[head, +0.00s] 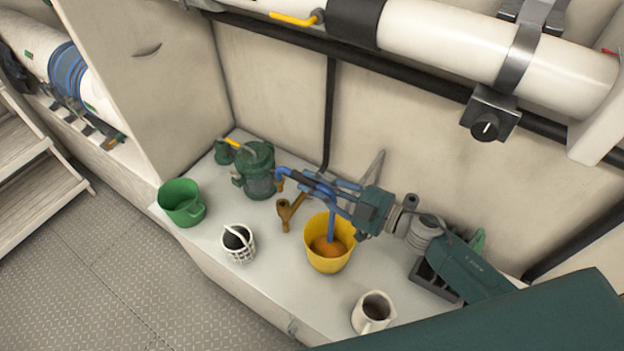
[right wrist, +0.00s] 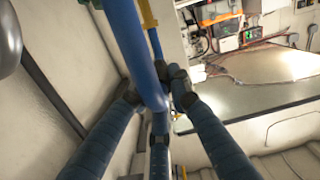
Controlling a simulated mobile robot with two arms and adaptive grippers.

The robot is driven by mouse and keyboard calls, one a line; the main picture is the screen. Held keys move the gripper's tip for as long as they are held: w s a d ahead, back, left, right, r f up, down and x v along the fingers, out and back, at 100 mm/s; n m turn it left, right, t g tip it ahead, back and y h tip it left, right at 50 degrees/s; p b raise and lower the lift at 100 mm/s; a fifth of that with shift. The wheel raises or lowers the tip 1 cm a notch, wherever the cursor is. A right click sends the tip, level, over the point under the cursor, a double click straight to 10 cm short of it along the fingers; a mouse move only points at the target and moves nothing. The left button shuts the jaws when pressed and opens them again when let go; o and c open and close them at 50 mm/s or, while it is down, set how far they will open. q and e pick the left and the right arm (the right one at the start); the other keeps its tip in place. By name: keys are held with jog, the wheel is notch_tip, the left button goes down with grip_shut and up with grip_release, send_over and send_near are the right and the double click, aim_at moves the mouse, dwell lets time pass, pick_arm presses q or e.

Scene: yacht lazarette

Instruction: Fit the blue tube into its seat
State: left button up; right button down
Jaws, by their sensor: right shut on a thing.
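The blue tube (head: 331,228) is in my right gripper (head: 315,184), held above the worktop. One part hangs down over the yellow bucket (head: 345,261); whether its lower end touches anything inside is unclear. A bent blue end (head: 282,173) points left towards the green strainer housing (head: 258,171). In the right wrist view the blue tube (right wrist: 127,40) passes between the dark fingertips of my right gripper (right wrist: 160,92). The tube's seat cannot be made out for certain. A brown branched fitting (head: 287,213) stands just below the bent end, apart from it. My left gripper is not in view.
A green mug (head: 182,203), a white basket (head: 238,243) and a white jug (head: 373,312) stand along the front of the worktop (head: 285,265). A wall with a vertical black pipe (head: 330,115) rises behind. A large white pipe (head: 445,45) runs overhead.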

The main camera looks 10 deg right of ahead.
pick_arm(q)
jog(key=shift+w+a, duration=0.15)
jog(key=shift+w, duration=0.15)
pick_arm(e)
jog(key=shift+w+a, duration=0.15)
jog(key=shift+a, duration=0.1)
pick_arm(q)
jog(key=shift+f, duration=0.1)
pick_arm(e)
jog(key=shift+d+f, duration=0.15)
jog(key=shift+f, duration=0.05)
jog(key=shift+f+b, duration=0.4)
jog(key=shift+b, duration=0.15)
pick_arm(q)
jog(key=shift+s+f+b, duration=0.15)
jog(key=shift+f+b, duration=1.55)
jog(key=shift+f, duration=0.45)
pick_arm(e)
jog(key=shift+f, duration=2.25)
pick_arm(q)
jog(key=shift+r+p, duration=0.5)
jog(key=shift+p, duration=0.05)
